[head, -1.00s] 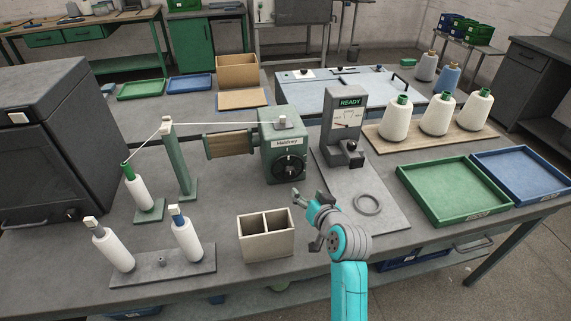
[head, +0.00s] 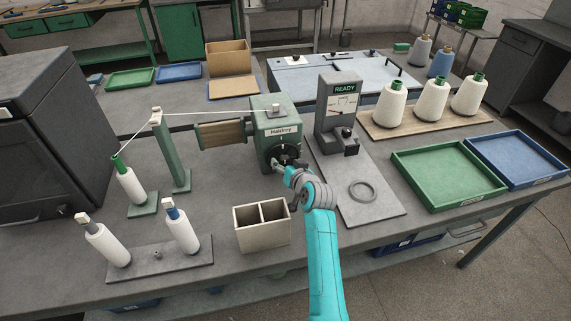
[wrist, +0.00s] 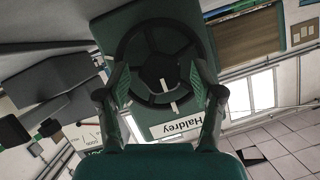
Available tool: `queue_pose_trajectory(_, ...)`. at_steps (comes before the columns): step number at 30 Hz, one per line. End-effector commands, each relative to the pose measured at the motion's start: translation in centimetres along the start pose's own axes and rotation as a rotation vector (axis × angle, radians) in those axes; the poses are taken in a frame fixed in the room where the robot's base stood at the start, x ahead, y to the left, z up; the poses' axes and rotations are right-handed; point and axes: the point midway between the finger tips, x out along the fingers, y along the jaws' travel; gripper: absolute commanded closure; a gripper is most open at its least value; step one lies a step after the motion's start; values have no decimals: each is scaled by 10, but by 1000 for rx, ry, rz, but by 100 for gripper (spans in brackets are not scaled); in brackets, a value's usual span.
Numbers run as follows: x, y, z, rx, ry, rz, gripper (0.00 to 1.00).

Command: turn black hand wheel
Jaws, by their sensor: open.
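The black hand wheel (head: 282,152) is on the front of the green winder (head: 267,118) labelled Haldrey. My gripper (head: 287,168) is in front of it and hides its lower part in the head view. In the wrist view the spoked wheel (wrist: 158,62) fills the space ahead, with white marks near its hub and below. My gripper (wrist: 160,80) is open, with one finger on each side of the wheel's lower part. I cannot tell whether the fingers touch the rim.
A grey READY gauge stand (head: 339,112) is close to the right of the winder. A divided box (head: 262,237) stands in front, left of my arm. A grey ring (head: 362,191) lies on the plate at right. A thread runs left from the winder to the green post (head: 174,155).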

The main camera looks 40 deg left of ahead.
Motion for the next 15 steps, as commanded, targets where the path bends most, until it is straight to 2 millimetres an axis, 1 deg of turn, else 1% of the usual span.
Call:
queue_pose_trajectory(4,5,0,0,0,0,0,33)
queue_pose_trajectory(11,6,0,0,0,0,0,33)
queue_pose_trajectory(12,6,0,0,0,0,0,36)
queue_pose_trajectory(14,6,0,0,0,0,0,51)
queue_pose_trajectory(15,6,0,0,0,0,0,61)
